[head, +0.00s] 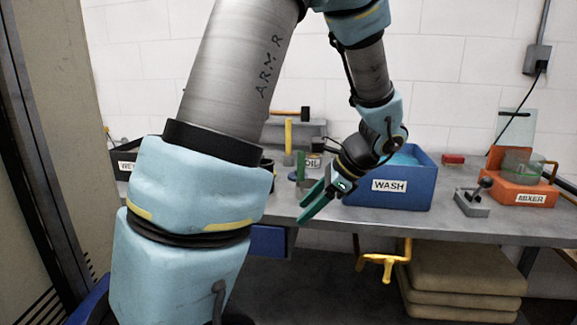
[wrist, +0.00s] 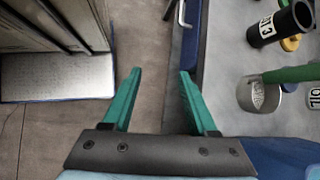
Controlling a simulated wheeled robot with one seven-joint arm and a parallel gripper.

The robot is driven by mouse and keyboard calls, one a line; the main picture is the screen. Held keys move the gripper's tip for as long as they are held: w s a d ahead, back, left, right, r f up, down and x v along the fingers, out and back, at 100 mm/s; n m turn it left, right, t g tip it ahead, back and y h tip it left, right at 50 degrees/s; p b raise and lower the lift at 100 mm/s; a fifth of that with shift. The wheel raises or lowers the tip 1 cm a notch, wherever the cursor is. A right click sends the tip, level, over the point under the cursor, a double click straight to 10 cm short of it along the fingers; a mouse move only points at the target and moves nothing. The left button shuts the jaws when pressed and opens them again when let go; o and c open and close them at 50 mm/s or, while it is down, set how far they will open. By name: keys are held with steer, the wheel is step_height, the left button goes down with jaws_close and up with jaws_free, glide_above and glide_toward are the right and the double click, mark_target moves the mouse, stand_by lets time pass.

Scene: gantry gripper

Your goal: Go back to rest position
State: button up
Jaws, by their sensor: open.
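My gripper (head: 314,205) has green fingers and hangs at the front edge of the grey workbench (head: 470,228), left of the blue WASH bin (head: 400,204). In the wrist view my gripper (wrist: 159,85) is open, with its two fingers apart and nothing between them. Below the fingers are the floor and the bench edge. My arm is bent, reaching up and then down toward the bench, and it hides part of the bench.
An orange MIXER box (head: 518,192) and a small lever block (head: 472,203) stand on the right. A dark bin (head: 125,165) stands at the left. Stacked sacks (head: 462,275) lie under the bench. In the wrist view, a cup (wrist: 259,95) and black tube (wrist: 280,24) are on the bench.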

steer(key=s+a+f+n+h, duration=0.2)
steer(key=a+n, duration=0.3)
steer(key=n, duration=0.4)
steer(key=s+a+f+n+g+h, duration=0.1)
steer(key=s+a+n+h, duration=0.3)
steer(key=n, duration=0.4)
steer(key=shift+s+a+f+n+h, duration=0.25)
steer(key=shift+a+f+n+h, duration=0.25)
steer(key=shift+a, duration=0.55)
